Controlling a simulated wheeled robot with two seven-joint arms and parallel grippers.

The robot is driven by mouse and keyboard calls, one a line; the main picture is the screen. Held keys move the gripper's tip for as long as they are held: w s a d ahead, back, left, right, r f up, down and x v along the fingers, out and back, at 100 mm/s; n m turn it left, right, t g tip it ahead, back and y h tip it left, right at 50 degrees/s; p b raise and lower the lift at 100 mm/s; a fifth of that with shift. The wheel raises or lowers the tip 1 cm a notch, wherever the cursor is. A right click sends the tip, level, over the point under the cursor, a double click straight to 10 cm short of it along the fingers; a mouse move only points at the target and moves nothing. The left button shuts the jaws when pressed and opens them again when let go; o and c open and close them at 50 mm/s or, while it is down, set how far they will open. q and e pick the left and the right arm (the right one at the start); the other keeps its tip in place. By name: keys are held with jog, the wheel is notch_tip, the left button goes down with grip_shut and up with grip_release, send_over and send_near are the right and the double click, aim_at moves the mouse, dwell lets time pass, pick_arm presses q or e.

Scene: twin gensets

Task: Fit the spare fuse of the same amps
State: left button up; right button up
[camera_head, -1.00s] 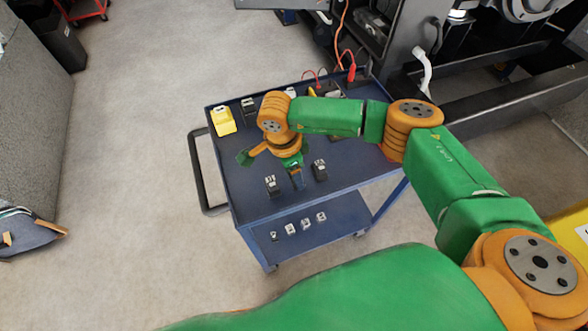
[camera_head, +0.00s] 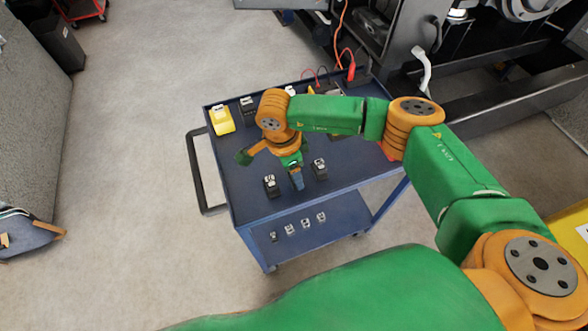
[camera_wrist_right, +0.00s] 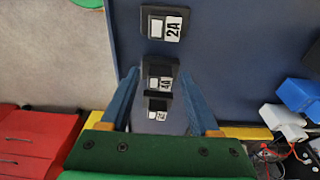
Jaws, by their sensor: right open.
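My right gripper (camera_wrist_right: 160,72) is open, its two blue fingers pointing at the blue cart top (camera_head: 225,165). In the right wrist view a dark block marked 4A (camera_wrist_right: 160,75) shows between the fingers. A smaller dark block (camera_wrist_right: 157,104) with a label too small to read lies nearer the palm, also between them. A block marked 2A (camera_wrist_right: 163,24) is beyond the fingertips. I cannot tell whether the fingers touch any block. In the head view the gripper (camera_head: 297,183) hangs between two dark blocks, left (camera_head: 270,185) and right (camera_head: 319,169).
A yellow device (camera_head: 222,120) and a dark block (camera_head: 248,107) stand at the cart's back left. Several small pale items (camera_head: 305,225) sit on the lower shelf. A red clip (camera_head: 351,72) and cables are near the back right. The cart handle (camera_head: 200,172) is on the left.

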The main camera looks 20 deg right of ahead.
jog(key=shift+c, duration=0.2)
grip_shut()
jog(key=shift+r, duration=0.15)
jog(key=shift+r+p, duration=2.55)
jog(key=shift+r, duration=1.45)
jog(key=shift+f, duration=0.1)
